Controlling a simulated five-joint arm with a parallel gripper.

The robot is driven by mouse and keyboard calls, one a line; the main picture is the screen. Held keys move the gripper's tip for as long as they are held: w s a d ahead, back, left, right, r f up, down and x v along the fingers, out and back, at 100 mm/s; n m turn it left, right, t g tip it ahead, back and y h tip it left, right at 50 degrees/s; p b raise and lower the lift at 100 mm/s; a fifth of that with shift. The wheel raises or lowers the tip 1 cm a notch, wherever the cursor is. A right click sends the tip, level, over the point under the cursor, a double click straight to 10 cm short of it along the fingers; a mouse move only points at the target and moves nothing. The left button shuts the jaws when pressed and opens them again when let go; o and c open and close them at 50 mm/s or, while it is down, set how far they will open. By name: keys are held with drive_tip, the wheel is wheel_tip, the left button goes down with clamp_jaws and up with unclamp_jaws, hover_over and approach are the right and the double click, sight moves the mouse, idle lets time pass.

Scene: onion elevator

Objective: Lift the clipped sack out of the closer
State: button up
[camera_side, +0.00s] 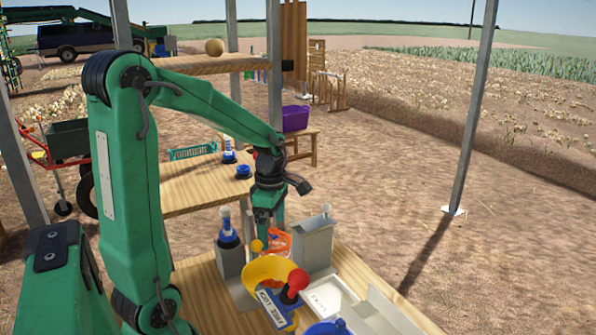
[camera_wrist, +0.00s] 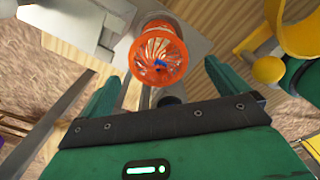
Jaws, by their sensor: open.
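An orange net sack (camera_side: 277,243) stands on the wooden bench, partly hidden behind a yellow curved part (camera_side: 262,268) with a red-knobbed lever (camera_side: 295,281). This seems to be the closer. In the wrist view the sack (camera_wrist: 158,52) is seen from above, gathered to its centre, where a small blue clip (camera_wrist: 160,63) shows. My gripper (camera_side: 267,222) points down just above and beside the sack. In the wrist view its fingers (camera_wrist: 160,75) are apart, one to each side below the sack in the picture, with nothing held. I cannot tell whether they reach its height.
A grey upright box (camera_side: 313,245) stands close to the right of the sack. A grey post with a blue-and-white top (camera_side: 230,252) is close left. A yellow ball knob (camera_wrist: 268,69) sits near the right finger in the wrist view. A white tray (camera_side: 372,312) lies in front.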

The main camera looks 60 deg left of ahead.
sight(274, 239)
drive_tip(key=shift+f, duration=0.1)
drive_tip(key=shift+w+f, duration=0.1)
drive_tip(key=shift+f, duration=2.4)
drive_tip(key=c, duration=1.3)
drive_tip(key=shift+r, duration=0.25)
wheel_tip(274, 239, up, 7)
drive_tip(key=s, duration=1.8)
drive_tip(key=shift+f, duration=0.2)
